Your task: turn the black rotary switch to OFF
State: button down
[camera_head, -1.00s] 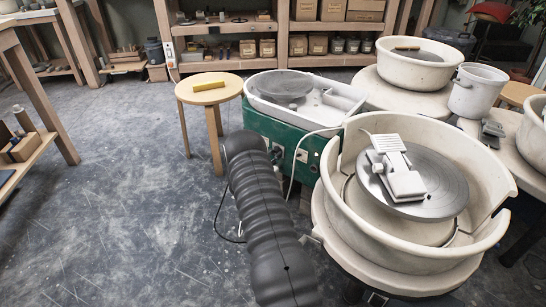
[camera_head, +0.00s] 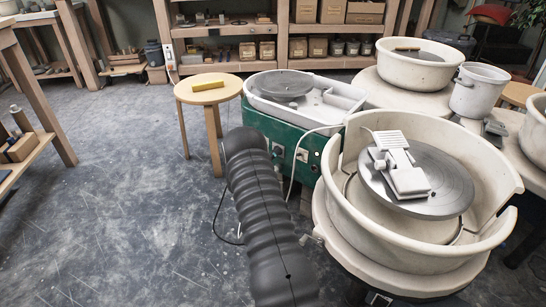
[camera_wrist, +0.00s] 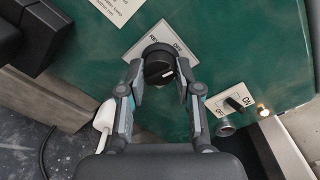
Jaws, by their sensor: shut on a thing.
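The black rotary switch (camera_wrist: 158,64) sits on a white label plate (camera_wrist: 134,52) on the green housing (camera_wrist: 85,62) in the wrist view. A short white mark shows on its face, towards the lower right. OFF is printed near the plate's upper right corner, with another word to its left that I cannot read surely. My gripper (camera_wrist: 160,75) has one finger on each side of the knob and is shut on it. In the head view the green housing (camera_head: 255,126) stands beyond my dark arm, and my gripper is hidden there.
A black toggle switch (camera_wrist: 235,103) with an ON/OFF plate and a lit lamp (camera_wrist: 263,109) are right of the knob. A white plug (camera_wrist: 104,116) with a cable is at left. A large cream basin (camera_head: 345,190) stands close right of my arm; a stool (camera_head: 208,91) is beyond.

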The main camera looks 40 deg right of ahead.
jog(key=shift+w+n, duration=0.1)
jog(key=shift+n, duration=0.7)
jog(key=shift+r, duration=0.1)
jog(key=c, duration=0.8)
grip_release()
jog(key=v, duration=1.2)
